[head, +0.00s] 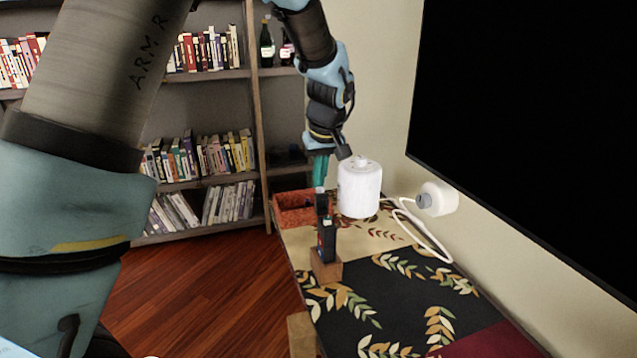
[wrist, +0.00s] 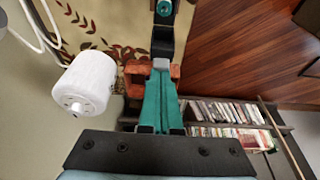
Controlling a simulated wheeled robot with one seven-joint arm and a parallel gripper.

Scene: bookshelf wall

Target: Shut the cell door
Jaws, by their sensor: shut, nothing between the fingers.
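A small dark upright device (head: 327,242) stands on a wooden block (head: 326,268) on the table. A narrow black piece (head: 322,204) rises above it; it may be the cell door, but I cannot tell its hinge or how far it stands open. My gripper (head: 319,186) points down, just above this black piece, its teal fingers shut and empty. In the wrist view, the closed fingers (wrist: 160,66) end close to a black part (wrist: 163,45) with a round teal end (wrist: 164,9) beyond it. I cannot tell whether the fingertips touch the black part.
A white cylinder (head: 360,190) is close to the right of my gripper. A white cord (head: 425,238) runs near a white wall fixture (head: 440,198). A reddish open box (head: 292,211) sits at the table's far end. A dark screen (head: 540,110) hangs on the right wall. Bookshelves (head: 210,105) stand behind.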

